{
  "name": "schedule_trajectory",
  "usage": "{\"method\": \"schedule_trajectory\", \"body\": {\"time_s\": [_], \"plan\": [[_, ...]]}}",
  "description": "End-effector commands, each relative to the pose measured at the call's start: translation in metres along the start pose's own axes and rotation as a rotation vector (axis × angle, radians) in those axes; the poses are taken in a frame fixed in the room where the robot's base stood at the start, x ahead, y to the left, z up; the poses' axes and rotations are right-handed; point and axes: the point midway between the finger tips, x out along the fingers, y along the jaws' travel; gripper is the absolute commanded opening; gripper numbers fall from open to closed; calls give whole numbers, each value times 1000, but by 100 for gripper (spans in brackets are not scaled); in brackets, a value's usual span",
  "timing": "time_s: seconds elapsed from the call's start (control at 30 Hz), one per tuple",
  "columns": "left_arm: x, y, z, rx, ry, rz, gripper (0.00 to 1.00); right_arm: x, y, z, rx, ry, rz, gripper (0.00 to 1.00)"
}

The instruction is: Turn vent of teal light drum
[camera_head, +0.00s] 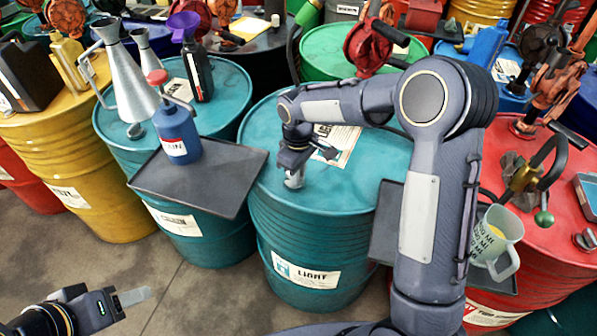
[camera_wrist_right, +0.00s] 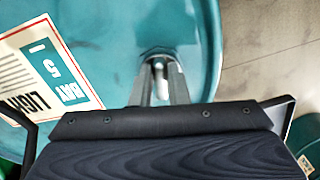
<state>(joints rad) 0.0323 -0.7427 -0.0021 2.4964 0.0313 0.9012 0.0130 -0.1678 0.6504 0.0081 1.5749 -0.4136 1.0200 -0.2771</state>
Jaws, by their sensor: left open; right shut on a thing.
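The teal drum labelled LIGHT (camera_head: 315,230) stands in the middle of the head view, and its teal top (camera_wrist_right: 115,40) fills much of the right wrist view. Its small silvery vent (camera_head: 294,181) is on the top near the front left rim. In the right wrist view the vent (camera_wrist_right: 159,66) shows between the fingertips. My right gripper (camera_head: 296,172) points down and is shut on the vent; its fingers (camera_wrist_right: 160,84) partly hide it. My left gripper (camera_head: 135,297) is open and empty at the lower left, over the floor.
A dark tray (camera_head: 205,190) holds a blue bottle (camera_head: 177,135) beside the left teal drum. A measuring jug (camera_head: 496,240) stands right of my right arm, near the red drum (camera_head: 545,215). Bare floor (camera_head: 185,290) lies at the lower left.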

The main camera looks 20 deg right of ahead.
Motion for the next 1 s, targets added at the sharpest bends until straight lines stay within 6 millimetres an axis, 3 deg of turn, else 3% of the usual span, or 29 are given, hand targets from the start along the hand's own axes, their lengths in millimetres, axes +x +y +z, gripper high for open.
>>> {"method": "schedule_trajectory", "body": {"time_s": [0.27,1.0], "plan": [[6,-3,3,0,0,0,49,0,-2,-1,172,2,2,0],[15,-7,7,0,0,0,49,-1,-10,-5,872,2,0,0]]}}
